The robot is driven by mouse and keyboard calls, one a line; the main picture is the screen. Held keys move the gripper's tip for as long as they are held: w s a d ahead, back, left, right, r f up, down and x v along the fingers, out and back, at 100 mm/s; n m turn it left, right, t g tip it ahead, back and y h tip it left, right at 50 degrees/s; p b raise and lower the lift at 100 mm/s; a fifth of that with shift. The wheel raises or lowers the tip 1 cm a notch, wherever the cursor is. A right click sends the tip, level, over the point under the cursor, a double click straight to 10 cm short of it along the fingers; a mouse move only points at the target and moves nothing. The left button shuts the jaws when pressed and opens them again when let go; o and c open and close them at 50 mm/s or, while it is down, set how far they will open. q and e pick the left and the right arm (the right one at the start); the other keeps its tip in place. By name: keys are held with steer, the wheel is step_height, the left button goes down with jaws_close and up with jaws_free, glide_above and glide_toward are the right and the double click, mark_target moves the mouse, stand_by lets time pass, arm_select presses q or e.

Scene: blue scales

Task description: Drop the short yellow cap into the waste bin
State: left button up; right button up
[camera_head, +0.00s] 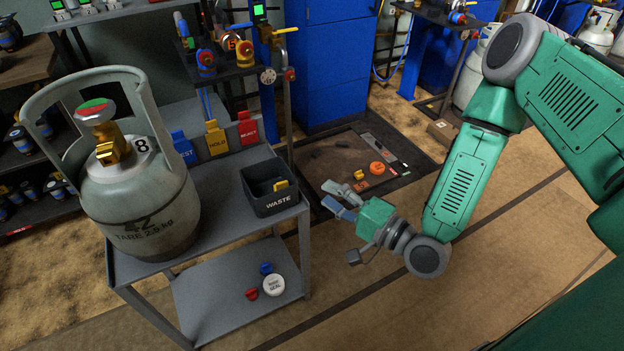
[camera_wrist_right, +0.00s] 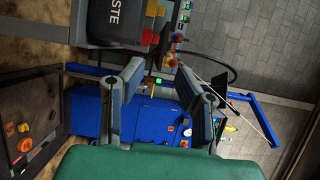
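The waste bin (camera_head: 272,206), a dark grey open box lettered WASTE, stands on the right end of the cart top. A short yellow piece (camera_head: 281,185) shows inside it near the right wall; it looks like the yellow cap. The bin's lettered wall also shows at the upper left of the right wrist view (camera_wrist_right: 115,12). My right gripper (camera_head: 328,194) is to the right of the bin, apart from it. Its two fingers are spread with nothing between them, as the wrist view also shows (camera_wrist_right: 163,90). My left gripper is not in view.
A grey gas cylinder (camera_head: 140,200) stands on the cart's left. Blue, yellow and red label holders (camera_head: 215,138) line its back. A blue cap, red cap and white disc (camera_head: 274,285) lie on the lower shelf. A dark mat (camera_head: 330,158) holds orange and yellow pieces.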

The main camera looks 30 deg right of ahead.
steer(key=s+a+f+n+g+h, duration=0.2)
steer(key=s+a+f+n+g, duration=0.2)
steer(key=s+f+n+g, duration=0.6)
steer(key=s+d+f+n+g+h, duration=0.2)
steer(key=s+d, duration=0.2)
steer(key=s, duration=0.2)
steer(key=s+d+f+n+g+h, duration=0.1)
steer(key=s+d+f+g+h, duration=0.1)
steer(key=s, duration=0.5)
steer(key=shift+d+f+n+g+h, duration=0.35)
steer(key=shift+d+g+h, duration=0.25)
steer(key=shift+d+g, duration=0.25)
steer(key=shift+s+r, duration=0.1)
